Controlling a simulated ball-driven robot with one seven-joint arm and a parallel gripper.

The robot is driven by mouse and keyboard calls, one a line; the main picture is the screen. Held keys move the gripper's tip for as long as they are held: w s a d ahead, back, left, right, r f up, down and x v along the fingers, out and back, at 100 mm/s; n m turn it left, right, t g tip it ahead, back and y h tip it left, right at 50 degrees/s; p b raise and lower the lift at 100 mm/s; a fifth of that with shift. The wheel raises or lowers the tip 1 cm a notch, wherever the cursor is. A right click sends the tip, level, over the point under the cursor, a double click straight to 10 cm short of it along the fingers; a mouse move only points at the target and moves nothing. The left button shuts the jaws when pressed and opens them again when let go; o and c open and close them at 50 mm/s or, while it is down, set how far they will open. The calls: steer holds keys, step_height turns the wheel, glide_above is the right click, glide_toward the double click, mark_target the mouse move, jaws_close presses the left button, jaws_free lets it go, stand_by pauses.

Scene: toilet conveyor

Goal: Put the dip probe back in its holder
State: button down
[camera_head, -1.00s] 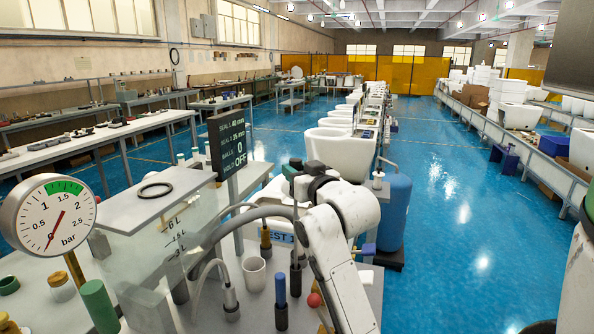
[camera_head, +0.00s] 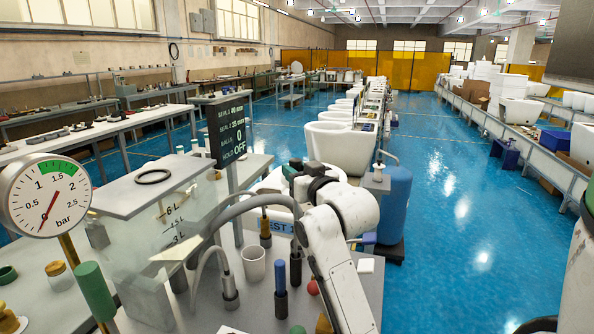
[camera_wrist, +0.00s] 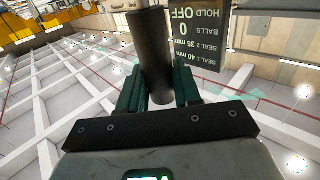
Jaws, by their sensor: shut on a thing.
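In the head view my gripper (camera_head: 290,174) is beyond my white wrist, above the bench's far part, and its fingertips are mostly hidden. In the wrist view the green fingers of my gripper (camera_wrist: 160,92) are shut on a dark cylinder (camera_wrist: 152,50). I cannot tell for sure that it is the dip probe. On the bench stand a blue-topped rod (camera_head: 281,273) in a black sleeve, a cabled grey probe (camera_head: 229,285) with a dark base, and a yellow-topped piece (camera_head: 265,228) in a black sleeve. Which of these sleeves is the holder is not clear.
A clear tank (camera_head: 150,235) with a grey lid, a pressure gauge (camera_head: 47,197) and a display board (camera_head: 229,130) stand on the left. A white cup (camera_head: 253,264) is close by. A blue cylinder (camera_head: 394,205) stands to the right. The blue floor beyond is open.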

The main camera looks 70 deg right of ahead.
steer(key=shift+f+b, duration=0.5)
steer(key=shift+f, duration=0.35)
steer(key=c, duration=0.7)
jaws_free()
steer(key=shift+r, duration=0.1)
steer(key=shift+s+a, duration=0.1)
